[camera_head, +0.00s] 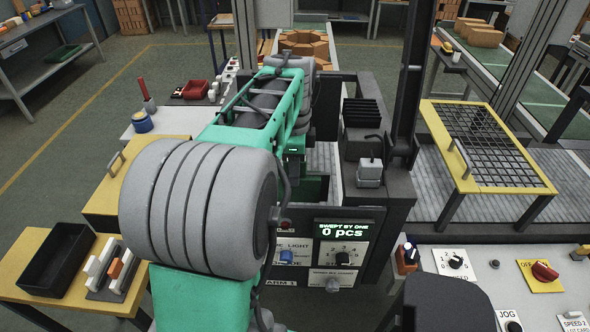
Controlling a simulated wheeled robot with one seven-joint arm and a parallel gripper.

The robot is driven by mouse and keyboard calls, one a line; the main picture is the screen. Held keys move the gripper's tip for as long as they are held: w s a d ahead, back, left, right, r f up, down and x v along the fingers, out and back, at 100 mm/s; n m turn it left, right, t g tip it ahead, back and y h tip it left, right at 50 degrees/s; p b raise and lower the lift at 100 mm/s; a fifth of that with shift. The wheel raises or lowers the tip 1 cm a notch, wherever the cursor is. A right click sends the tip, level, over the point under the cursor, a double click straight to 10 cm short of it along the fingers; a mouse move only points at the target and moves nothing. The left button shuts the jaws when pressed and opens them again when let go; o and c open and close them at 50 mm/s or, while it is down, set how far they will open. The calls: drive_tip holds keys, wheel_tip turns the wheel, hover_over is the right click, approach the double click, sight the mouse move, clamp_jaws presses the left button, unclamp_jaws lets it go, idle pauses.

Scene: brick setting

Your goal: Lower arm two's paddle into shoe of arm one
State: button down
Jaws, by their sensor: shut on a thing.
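The machine's front carries a control panel (337,255) with a lit display (345,229) reading "SWEPT BY ONE 0 pcs". A label (281,283) reading "ARM 1" sits at its lower left, partly behind my arm. My green and grey arm crosses the middle of the head view and reaches over the machine's left side. My gripper is hidden behind my arm, so what it holds does not show. I cannot make out arm two's paddle or the shoe of arm one. A dark opening (313,187) shows in the machine just right of my forearm.
A yellow-framed grid table (485,150) stands at the right. A dark upright post (409,80) rises beside the machine. Control desks (495,285) fill the lower right. A black tray (57,262) lies on a yellow bench at the left. Bricks (303,42) lie on the conveyor behind.

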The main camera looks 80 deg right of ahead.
drive_tip(key=shift+f+b, duration=1.95)
drive_tip(key=shift+f, duration=0.9)
wheel_tip(320, 180, down, 8)
drive_tip(key=b, duration=0.4)
drive_tip(key=shift+b, duration=0.3)
idle(2.0)
drive_tip(key=c, duration=1)
unclamp_jaws()
drive_tip(key=shift+o, duration=0.2)
wheel_tip(320, 180, up, 8)
drive_tip(key=shift+f, duration=0.15)
